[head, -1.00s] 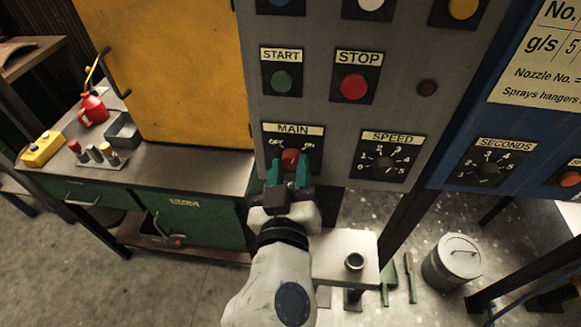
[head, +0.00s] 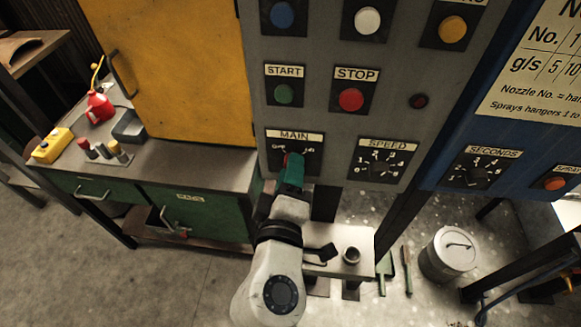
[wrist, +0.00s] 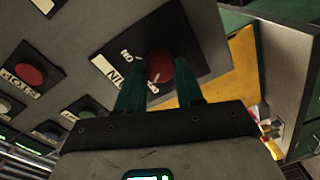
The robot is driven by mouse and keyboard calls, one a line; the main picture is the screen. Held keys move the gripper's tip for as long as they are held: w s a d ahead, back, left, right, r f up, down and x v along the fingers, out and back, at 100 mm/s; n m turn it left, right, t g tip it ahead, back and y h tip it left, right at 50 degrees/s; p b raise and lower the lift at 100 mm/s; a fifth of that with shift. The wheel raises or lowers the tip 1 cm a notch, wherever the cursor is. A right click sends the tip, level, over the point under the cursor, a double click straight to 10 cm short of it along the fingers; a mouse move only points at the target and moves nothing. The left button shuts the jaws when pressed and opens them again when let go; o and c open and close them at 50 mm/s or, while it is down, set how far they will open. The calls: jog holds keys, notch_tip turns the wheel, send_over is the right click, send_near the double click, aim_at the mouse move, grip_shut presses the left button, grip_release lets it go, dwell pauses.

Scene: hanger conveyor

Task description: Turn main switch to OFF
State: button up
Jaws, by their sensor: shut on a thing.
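The main switch is a red round knob (head: 287,160) on a black plate under the MAIN label (head: 295,136), on the grey panel. OFF is at the plate's left and ON at its right. My gripper (head: 291,172) has its green fingers shut on the knob, seen nearly edge-on in the head view and hiding much of it. In the wrist view the knob (wrist: 160,66) sits between the two fingers of my gripper (wrist: 160,76). A pale mark shows on the knob's lower left, near a small label partly hidden by the fingers.
The SPEED dial (head: 384,167) is right of the switch, and the START (head: 284,94) and STOP (head: 351,99) buttons are above. A bench (head: 150,168) with a red oil can (head: 100,107) stands left. A small shelf with a cup (head: 351,255) and a lidded bucket (head: 449,254) are lower right.

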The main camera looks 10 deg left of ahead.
jog(key=shift+n+p, duration=0.35)
jog(key=shift+n, duration=0.45)
jog(key=o, duration=1)
jog(key=shift+o, duration=0.2)
jog(key=s+b, duration=0.2)
jog(key=s, duration=0.8)
jog(key=shift+s+a+r, duration=0.25)
jog(key=shift+s, duration=0.15)
